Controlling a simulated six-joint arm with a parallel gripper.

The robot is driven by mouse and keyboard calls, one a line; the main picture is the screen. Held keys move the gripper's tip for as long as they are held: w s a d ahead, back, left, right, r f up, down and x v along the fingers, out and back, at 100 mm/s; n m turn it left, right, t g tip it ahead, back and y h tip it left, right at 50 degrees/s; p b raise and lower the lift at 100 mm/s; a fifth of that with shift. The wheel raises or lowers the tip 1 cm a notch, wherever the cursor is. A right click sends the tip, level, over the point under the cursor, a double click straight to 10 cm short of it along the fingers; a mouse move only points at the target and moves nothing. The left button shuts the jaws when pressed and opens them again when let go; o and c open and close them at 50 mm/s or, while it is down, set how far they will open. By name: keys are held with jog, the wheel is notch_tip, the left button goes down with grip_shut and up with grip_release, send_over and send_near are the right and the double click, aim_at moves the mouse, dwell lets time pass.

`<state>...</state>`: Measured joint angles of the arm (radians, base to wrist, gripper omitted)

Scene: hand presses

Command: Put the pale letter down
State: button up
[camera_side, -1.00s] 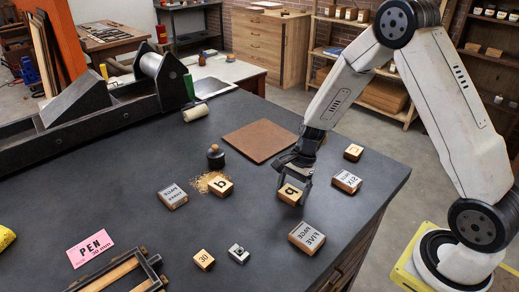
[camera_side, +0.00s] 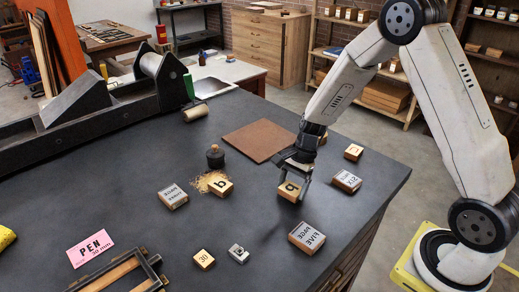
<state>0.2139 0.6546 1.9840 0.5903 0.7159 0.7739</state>
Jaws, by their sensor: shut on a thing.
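The pale letter is a small light wooden block (camera_side: 288,192) with a dark letter on top, in the middle right of the dark bench. My gripper (camera_side: 292,182) points down and is shut on this block from above, its fingers hiding part of it. I cannot tell whether the block touches the bench or hangs just above it. A similar pale letter block (camera_side: 220,187) lies to the left beside wood shavings, apart from my gripper.
Metal type blocks (camera_side: 173,196), (camera_side: 306,237) and (camera_side: 346,181) lie around it. A small wooden block (camera_side: 204,259) sits in front, another (camera_side: 354,152) behind right. A brown mat (camera_side: 262,140) lies behind.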

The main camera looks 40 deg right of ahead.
jog(key=s+r, duration=1.1)
jog(key=s, duration=0.3)
jog(key=shift+a+r, duration=0.25)
jog(key=shift+r, duration=0.1)
jog(key=shift+w, duration=0.1)
dwell(0.5)
jog(key=w+d+m+t+h, duration=0.1)
jog(key=w+d+m, duration=0.3)
jog(key=w+m, duration=0.2)
jog(key=w+d+r+m+t+h, duration=0.1)
jog(key=w+d+m, duration=0.3)
jog(key=w, duration=0.7)
jog(key=w+d+m+t+h, duration=0.2)
jog(key=w+d+m, duration=0.3)
jog(key=w+m, duration=0.4)
jog(key=shift+w+r+t+h, duration=0.15)
jog(key=shift+t+h, duration=0.15)
jog(key=shift+t, duration=0.2)
jog(key=shift+w+d, duration=0.1)
